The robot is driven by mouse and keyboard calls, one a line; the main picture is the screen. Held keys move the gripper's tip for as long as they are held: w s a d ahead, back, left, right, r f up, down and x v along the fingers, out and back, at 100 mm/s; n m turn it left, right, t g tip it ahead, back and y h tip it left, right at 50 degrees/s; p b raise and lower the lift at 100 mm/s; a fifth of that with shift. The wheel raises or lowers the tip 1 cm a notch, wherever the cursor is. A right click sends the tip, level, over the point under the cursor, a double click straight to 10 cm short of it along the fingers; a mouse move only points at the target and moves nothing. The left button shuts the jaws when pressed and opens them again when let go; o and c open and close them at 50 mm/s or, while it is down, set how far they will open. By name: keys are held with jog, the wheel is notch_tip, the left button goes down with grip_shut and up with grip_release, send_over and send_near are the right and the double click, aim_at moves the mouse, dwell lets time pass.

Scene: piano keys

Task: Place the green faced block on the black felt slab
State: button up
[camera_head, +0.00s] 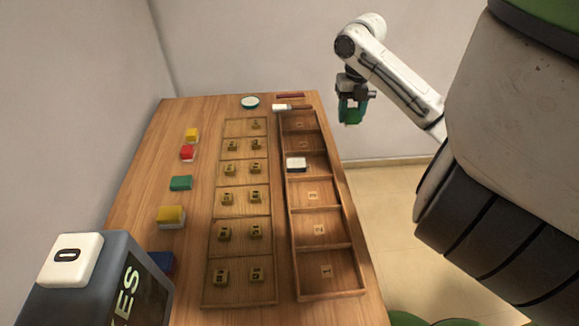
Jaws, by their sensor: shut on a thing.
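My gripper (351,118) is at the upper right, off the right edge of the table and raised in the air. It is shut on a green block (352,115), which shows between its teal fingers. Another green block (181,183) lies on the left part of the table, apart from my gripper. I cannot pick out a black felt slab for certain.
The wooden table (146,170) bears a compartmented tray (357,270) with a white block (296,165), and a board (208,290) of small brass-coloured blocks. Yellow (171,215), red (187,153) and blue (163,262) blocks stand left. A dark box (85,285) fills the lower left corner.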

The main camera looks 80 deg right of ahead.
jog(key=shift+w+d+f, duration=0.15)
jog(key=shift+w+f, duration=0.25)
jog(key=shift+f, duration=0.25)
jog(key=w+a+f, duration=0.2)
jog(key=w+f, duration=0.2)
jog(key=w, duration=0.4)
send_over(296, 162)
jog(key=s, duration=0.1)
jog(key=f, duration=0.4)
jog(key=shift+s+d+f+b, duration=0.1)
jog(key=shift+s+d+b, duration=0.05)
jog(key=shift+d+b, duration=0.15)
jog(key=shift+w+a+f, duration=0.15)
jog(key=shift+w+f, duration=0.2)
jog(key=shift+f, duration=0.1)
jog(key=shift+w+a+f+p, duration=0.1)
jog(key=shift+w+f+p, duration=0.1)
jog(key=shift+f, duration=0.75)
jog(key=shift+w+f+p, duration=0.1)
jog(key=shift+f+p, duration=0.1)
jog(key=shift+f, duration=0.75)
jog(key=shift+f, duration=0.1)
jog(key=o, duration=1)
